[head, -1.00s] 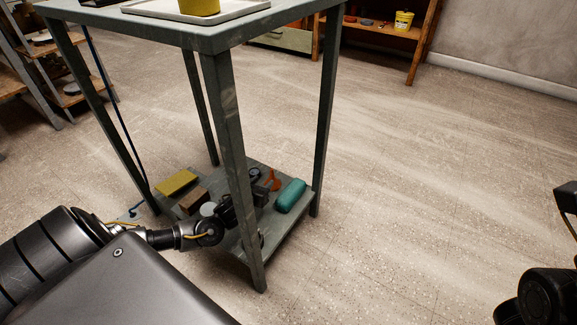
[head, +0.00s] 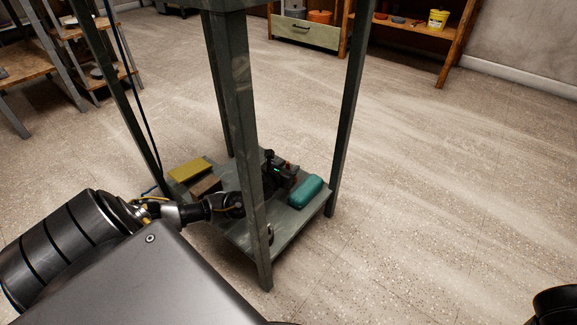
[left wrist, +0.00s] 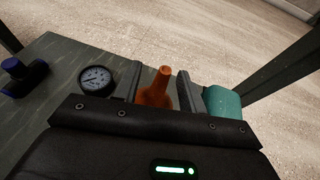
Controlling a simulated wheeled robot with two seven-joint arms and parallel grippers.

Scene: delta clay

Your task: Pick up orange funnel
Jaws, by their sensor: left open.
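The orange funnel (left wrist: 155,95) shows in the left wrist view, its narrow spout pointing up and its lower part hidden behind my gripper body. My left gripper (left wrist: 160,90) is open, with one finger on each side of the funnel; I cannot tell whether either touches it. In the head view my left gripper (head: 281,172) is low over the cart's bottom shelf (head: 285,228), behind the front leg, and hides most of the funnel.
A teal roll (head: 306,191) lies just right of my left gripper. A round gauge (left wrist: 97,79) and a dark blue object (left wrist: 22,75) are to its left. A yellow block (head: 190,169) and a brown block (head: 206,185) lie farther left. The cart's front leg (head: 247,150) stands close to my arm.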

